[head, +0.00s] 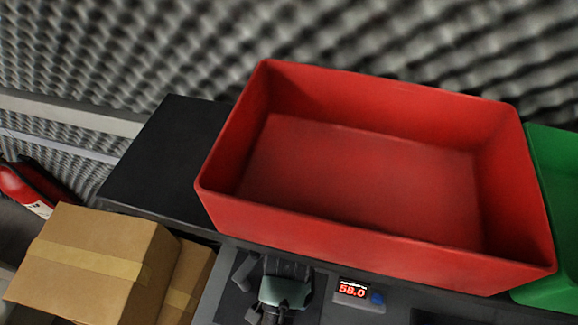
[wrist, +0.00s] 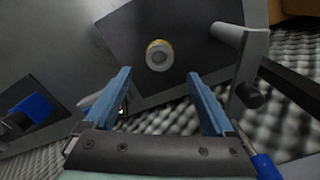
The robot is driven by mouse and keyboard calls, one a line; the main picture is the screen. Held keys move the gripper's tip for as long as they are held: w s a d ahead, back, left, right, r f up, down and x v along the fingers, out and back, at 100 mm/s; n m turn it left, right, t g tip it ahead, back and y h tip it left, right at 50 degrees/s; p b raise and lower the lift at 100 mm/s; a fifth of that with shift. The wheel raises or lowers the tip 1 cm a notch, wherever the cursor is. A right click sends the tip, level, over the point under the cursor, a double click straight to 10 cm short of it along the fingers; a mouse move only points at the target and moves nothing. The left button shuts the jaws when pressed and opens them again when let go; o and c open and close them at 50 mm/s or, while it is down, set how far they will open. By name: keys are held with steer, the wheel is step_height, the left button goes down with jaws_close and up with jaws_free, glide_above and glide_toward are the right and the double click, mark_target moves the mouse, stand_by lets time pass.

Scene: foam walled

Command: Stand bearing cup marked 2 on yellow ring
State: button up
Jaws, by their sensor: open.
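My gripper (wrist: 159,73) shows in the wrist view with its two blue fingers wide apart and nothing between them. Beyond the fingertips a small round pale piece with a yellowish edge (wrist: 159,55) sits on a dark flat patch (wrist: 120,45). It may be a bearing cup or a cup on a yellow ring; I cannot tell which, and no number is readable. In the head view my gripper (head: 275,285) is at the bottom edge, in front of the red bin. No cup or yellow ring can be made out in the head view.
An empty red bin (head: 225,205) stands on a black surface (head: 160,150), with a green bin (head: 555,190) at its right. A small display reading 58.0 (head: 352,291) is below the red bin. Cardboard boxes (head: 90,275) are at lower left. A grey post (wrist: 240,60) rises right of my fingers.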

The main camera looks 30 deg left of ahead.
steer(key=shift+r, duration=2)
